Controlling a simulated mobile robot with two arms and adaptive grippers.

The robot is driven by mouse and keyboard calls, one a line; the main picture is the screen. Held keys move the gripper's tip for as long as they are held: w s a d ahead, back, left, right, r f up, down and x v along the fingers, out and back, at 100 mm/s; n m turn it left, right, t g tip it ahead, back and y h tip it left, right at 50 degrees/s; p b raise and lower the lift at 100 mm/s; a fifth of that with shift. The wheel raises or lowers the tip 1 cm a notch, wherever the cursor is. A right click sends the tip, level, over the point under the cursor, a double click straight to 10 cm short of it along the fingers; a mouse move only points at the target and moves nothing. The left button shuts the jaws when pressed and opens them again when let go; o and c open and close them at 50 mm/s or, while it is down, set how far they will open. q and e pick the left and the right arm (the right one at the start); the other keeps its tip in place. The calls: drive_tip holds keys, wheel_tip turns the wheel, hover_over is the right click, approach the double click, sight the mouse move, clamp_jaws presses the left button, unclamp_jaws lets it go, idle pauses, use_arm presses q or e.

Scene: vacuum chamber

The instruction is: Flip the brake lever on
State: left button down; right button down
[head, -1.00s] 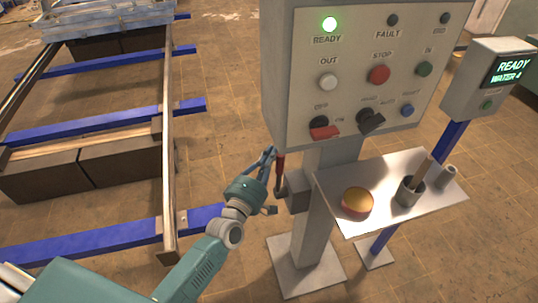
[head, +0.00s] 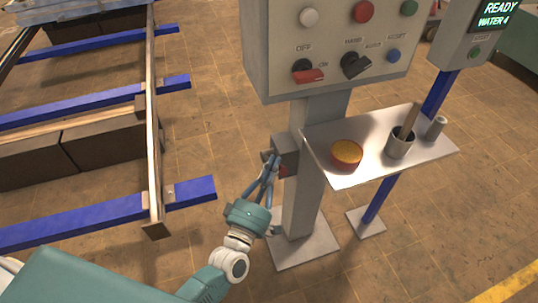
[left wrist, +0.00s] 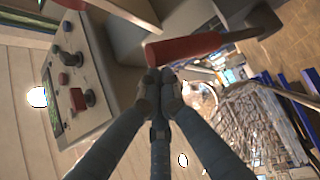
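The brake lever has a red handle (left wrist: 185,47) on a dark rod, and it crosses the upper middle of the left wrist view. In the head view only a small red part (head: 283,171) shows, low beside its grey mounting box (head: 286,150); the rest is hidden by my gripper. My left gripper (head: 269,159) is at the box and lever. In the left wrist view its fingertips (left wrist: 160,77) are drawn together right by the handle's edge. I see no handle between them, and cannot tell whether they touch it. My right gripper is not in view.
The control panel (head: 335,82) stands on a grey post (head: 308,190) just behind the lever. A metal shelf (head: 350,176) at the right holds a round red-and-yellow object (head: 346,154) and a cup (head: 399,144). A rack with blue beams (head: 110,212) is at the left, with open floor between.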

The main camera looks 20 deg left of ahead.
use_arm(q)
drive_tip(key=shift+s+d+f, duration=0.25)
drive_tip(key=shift+s+f, duration=0.15)
drive_tip(key=shift+f, duration=0.25)
drive_tip(key=v, duration=1.2)
idle(0.3)
